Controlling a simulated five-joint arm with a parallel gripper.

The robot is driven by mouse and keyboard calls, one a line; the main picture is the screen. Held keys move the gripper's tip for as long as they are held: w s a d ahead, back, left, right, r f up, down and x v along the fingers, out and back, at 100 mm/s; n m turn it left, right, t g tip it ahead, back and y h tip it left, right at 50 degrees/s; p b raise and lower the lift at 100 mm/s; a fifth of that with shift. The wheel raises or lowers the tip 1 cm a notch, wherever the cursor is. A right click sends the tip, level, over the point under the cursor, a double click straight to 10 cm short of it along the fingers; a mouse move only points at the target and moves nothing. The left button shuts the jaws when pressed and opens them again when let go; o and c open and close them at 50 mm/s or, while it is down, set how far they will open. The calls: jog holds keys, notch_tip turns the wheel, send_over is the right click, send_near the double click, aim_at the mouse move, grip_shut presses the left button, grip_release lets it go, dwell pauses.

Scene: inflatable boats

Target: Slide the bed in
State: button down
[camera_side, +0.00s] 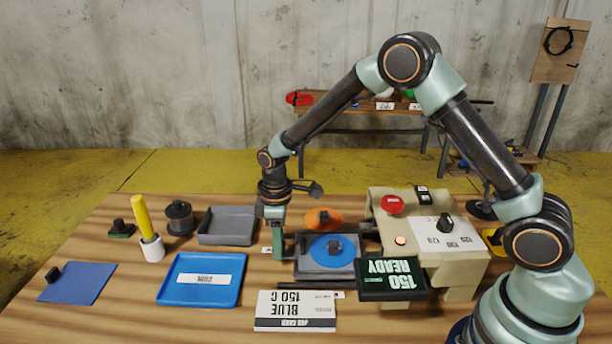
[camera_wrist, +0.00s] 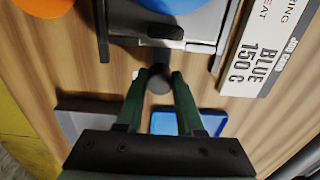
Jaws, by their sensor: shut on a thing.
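The grey bed (camera_side: 312,274) is out to the left of the cream press (camera_side: 455,262), with a blue round piece (camera_side: 332,250) lying on it. My gripper (camera_side: 277,247) is low at the bed's left end. In the wrist view my gripper (camera_wrist: 159,82) is shut on the bed's dark round knob (camera_wrist: 158,78), and the bed's grey edge (camera_wrist: 200,48) lies just beyond. In the side view the fingers hide the knob. The press has a red button (camera_side: 392,204), a dial (camera_side: 445,222) and a dark sign reading "150 READY" (camera_side: 393,279).
An orange piece (camera_side: 323,218) lies behind the bed. A job card (camera_side: 295,311) reading "BLUE 150 C" lies in front. To the left are a blue tray (camera_side: 201,296), a grey tray (camera_side: 227,226), a blue sheet (camera_side: 77,283) and a yellow-handled tool (camera_side: 143,217).

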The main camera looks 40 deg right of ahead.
aim_at(318, 249)
jog(key=s+d, duration=0.6)
jog(key=shift+d, duration=0.15)
jog(key=c, duration=0.5)
grip_release()
jog(key=shift+s, duration=0.1)
jog(key=shift+c, duration=0.2)
notch_tip(318, 249, up, 12)
jog(key=shift+r, duration=0.1)
